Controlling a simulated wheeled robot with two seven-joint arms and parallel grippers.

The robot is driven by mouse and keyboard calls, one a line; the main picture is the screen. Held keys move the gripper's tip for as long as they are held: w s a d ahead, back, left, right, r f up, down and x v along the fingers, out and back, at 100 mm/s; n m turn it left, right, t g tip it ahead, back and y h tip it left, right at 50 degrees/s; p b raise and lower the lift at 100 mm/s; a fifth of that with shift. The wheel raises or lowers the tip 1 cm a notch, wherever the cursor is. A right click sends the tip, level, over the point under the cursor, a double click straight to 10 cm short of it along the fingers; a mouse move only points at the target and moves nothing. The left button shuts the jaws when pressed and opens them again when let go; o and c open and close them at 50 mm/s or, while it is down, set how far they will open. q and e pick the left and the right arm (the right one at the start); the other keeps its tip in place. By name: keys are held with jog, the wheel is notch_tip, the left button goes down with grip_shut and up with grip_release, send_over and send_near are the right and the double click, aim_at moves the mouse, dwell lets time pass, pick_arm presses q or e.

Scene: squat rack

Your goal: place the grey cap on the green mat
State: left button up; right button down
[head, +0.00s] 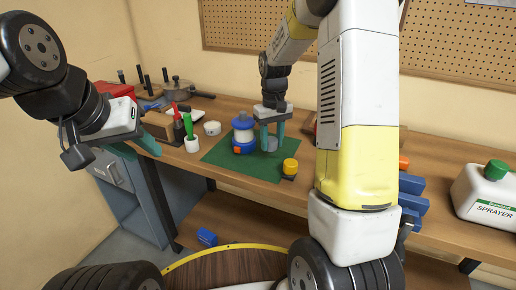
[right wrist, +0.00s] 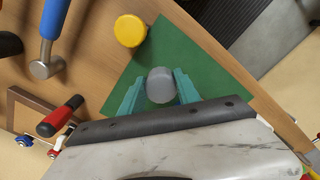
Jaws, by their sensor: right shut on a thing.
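The grey cap (head: 272,145) is a short grey cylinder over the green mat (head: 222,154), near its back right part. My right gripper (head: 271,138) comes down from above and is shut on the cap, one teal finger on each side. The right wrist view also shows the cap (right wrist: 160,86) between the fingertips, with the green mat (right wrist: 205,62) behind it. I cannot tell whether the cap touches the mat or is just above it. My left gripper (head: 136,147) is off to the left, by the bench's left end, its teal fingers apart and empty.
A blue and white lantern-like object (head: 243,136) stands on the mat, left of the cap. A yellow-topped object (head: 290,167) is at the mat's right edge. A white cup with a green handle (head: 191,137) stands left. A white sprayer (head: 486,188) is far right.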

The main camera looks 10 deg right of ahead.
aim_at(271, 166)
jog(key=shift+f, duration=3.5)
jog(key=shift+f, duration=0.15)
jog(key=c, duration=0.9)
grip_release()
